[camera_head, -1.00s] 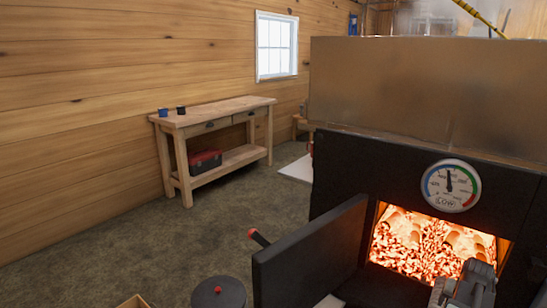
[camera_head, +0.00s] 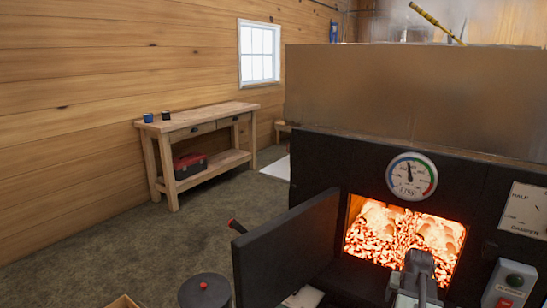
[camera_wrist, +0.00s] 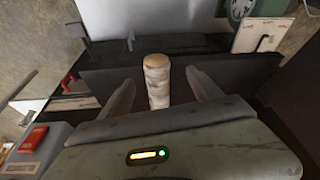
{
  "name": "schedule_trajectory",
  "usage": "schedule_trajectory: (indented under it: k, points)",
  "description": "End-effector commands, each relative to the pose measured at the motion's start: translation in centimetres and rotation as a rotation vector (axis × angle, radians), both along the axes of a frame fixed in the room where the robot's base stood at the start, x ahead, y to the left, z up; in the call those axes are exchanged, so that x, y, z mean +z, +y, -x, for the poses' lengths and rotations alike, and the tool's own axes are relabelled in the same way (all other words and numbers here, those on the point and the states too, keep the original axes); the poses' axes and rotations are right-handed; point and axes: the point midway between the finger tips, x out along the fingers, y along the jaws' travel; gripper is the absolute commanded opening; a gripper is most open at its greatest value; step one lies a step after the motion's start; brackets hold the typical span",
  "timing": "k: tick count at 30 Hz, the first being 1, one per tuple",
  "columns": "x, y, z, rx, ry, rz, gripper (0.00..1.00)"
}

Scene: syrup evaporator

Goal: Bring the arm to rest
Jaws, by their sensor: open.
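My gripper (camera_wrist: 159,84) is open in the wrist view, with one grey finger on each side. A pale log (camera_wrist: 157,72) with a light end shows between the fingers, with a gap on both sides. I cannot tell how far beyond the fingertips it lies. In the head view my arm (camera_head: 418,279) reaches up from the bottom edge in front of the glowing firebox (camera_head: 366,247). The fingers are not clear there.
The black firebox door (camera_head: 290,245) stands open at the left of the opening. A gauge (camera_head: 411,176) is above the fire. A button box (camera_head: 508,285) is at right. A dark round lidded container (camera_head: 204,292) stands front left. Floor before the workbench (camera_head: 200,121) is clear.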

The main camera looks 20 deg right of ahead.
Motion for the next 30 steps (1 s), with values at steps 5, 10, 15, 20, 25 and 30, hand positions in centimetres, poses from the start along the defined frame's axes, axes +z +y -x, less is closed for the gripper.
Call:
schedule_trajectory:
  k: [5, 10, 15, 20, 25, 30]
  points:
    - [-0.4, 7.5, -4.4, 0.125, 0.037, -0.035, 0.73]
    - [-0.8, 19.4, -8.8, 0.314, 0.102, -0.076, 0.73]
    - [-1.1, 31.5, -10.4, 0.503, 0.182, -0.105, 0.73]
    - [-1.3, 40.0, -10.0, 0.639, 0.245, -0.116, 0.73]
    - [-1.3, 47.8, -8.4, 0.769, 0.308, -0.117, 0.73]
    - [4.5, 47.7, -8.5, 0.765, 0.309, -0.119, 0.73]
